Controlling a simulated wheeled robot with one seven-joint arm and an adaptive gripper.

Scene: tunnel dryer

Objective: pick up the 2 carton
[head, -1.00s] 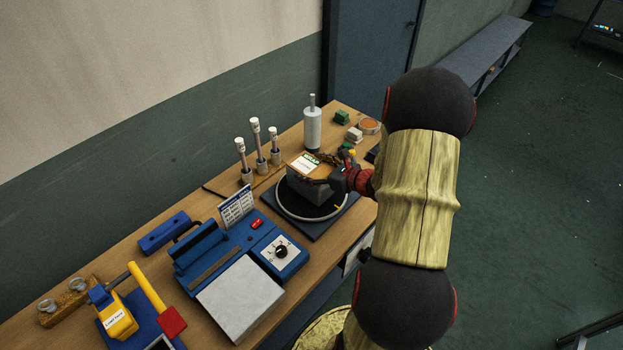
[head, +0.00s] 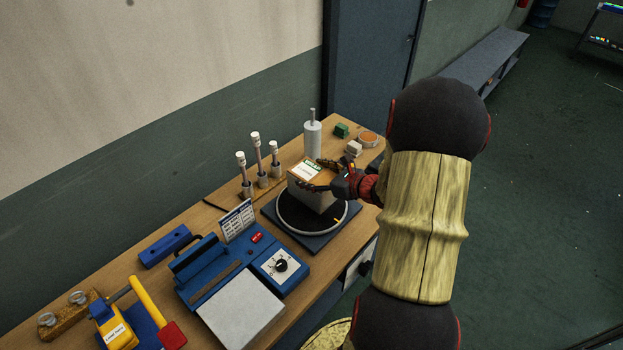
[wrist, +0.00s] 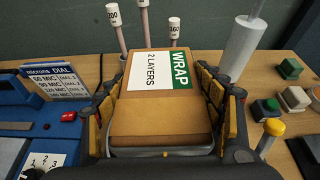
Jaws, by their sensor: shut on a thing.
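The carton is a brown box with a white and green label reading "WRAP 2 LAYERS". In the head view the carton (head: 313,188) is over the round black turntable (head: 298,216) on the bench. In the wrist view the carton (wrist: 165,115) fills the middle, upright, with a finger along each side. My gripper (head: 322,178) is shut on the carton from the right; it also shows in the wrist view (wrist: 165,108). The carton hides part of the turntable, and I cannot tell how far its base is above it.
A grey cylinder (head: 312,140) stands behind the carton. White-capped posts (head: 257,155) stand to its left. A blue sealer (head: 225,265) with a dial is at the front left. Green and pale blocks (head: 353,148) lie at the back right. A yellow-handled tool (head: 150,305) lies further left.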

